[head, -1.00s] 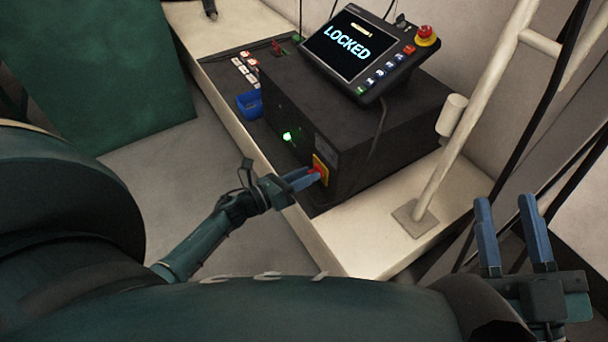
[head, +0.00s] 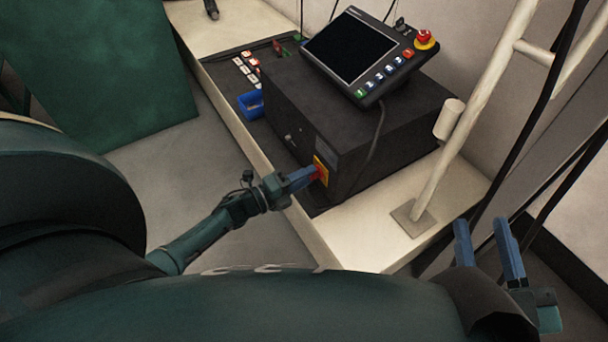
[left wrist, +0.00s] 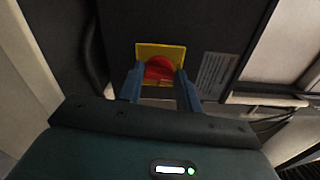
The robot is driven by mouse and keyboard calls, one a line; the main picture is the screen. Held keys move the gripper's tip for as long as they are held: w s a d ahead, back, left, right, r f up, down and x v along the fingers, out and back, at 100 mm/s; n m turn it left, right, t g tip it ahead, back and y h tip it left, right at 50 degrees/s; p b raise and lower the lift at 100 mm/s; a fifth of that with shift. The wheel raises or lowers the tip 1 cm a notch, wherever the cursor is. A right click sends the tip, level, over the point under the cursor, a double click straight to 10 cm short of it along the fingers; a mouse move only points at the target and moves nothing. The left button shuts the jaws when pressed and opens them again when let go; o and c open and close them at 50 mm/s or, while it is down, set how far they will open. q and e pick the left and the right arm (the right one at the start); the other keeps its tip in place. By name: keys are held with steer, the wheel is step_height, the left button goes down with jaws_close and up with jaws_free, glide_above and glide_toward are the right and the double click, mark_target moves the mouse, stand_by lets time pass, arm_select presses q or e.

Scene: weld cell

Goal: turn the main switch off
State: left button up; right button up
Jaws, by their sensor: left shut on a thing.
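The main switch (head: 320,172) is a red rotary handle on a yellow plate, low on the end of the black control cabinet (head: 350,130). It also shows in the left wrist view (left wrist: 160,70), between the blue fingers. My left gripper (head: 314,175) is shut on the red handle; its fingers hide part of it. In the left wrist view the left gripper (left wrist: 160,78) looks turned relative to the cabinet. My right gripper (head: 482,238) is open and empty at the lower right, away from the cabinet. The panel screen (head: 350,47) on the cabinet is dark, and no green lamp glows on the cabinet front.
A red emergency stop button (head: 424,39) sits on the panel's corner. A blue bin (head: 250,103) and several small switches stand left of the cabinet. A white post (head: 455,140) rises from the pale bench (head: 350,240) to the right. A cable hangs down the cabinet.

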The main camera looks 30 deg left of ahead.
arm_select(q)
steer(key=shift+n, duration=0.8)
arm_select(e)
steer(key=shift+d+r, duration=0.15)
steer(key=shift+r, duration=0.05)
arm_select(q)
steer(key=shift+f, duration=0.1)
steer(key=o, duration=1)
arm_select(e)
steer(key=shift+f, duration=0.1)
arm_select(q)
steer(key=shift+s+a, duration=0.15)
steer(key=shift+s, duration=0.15)
steer(key=shift+p+v, duration=1.55)
steer(key=shift+v, duration=4.75)
arm_select(e)
steer(key=shift+d+f+n+h, duration=0.1)
steer(key=shift+d+n+h, duration=0.2)
steer(key=shift+n+h, duration=0.1)
steer(key=shift+r, duration=0.2)
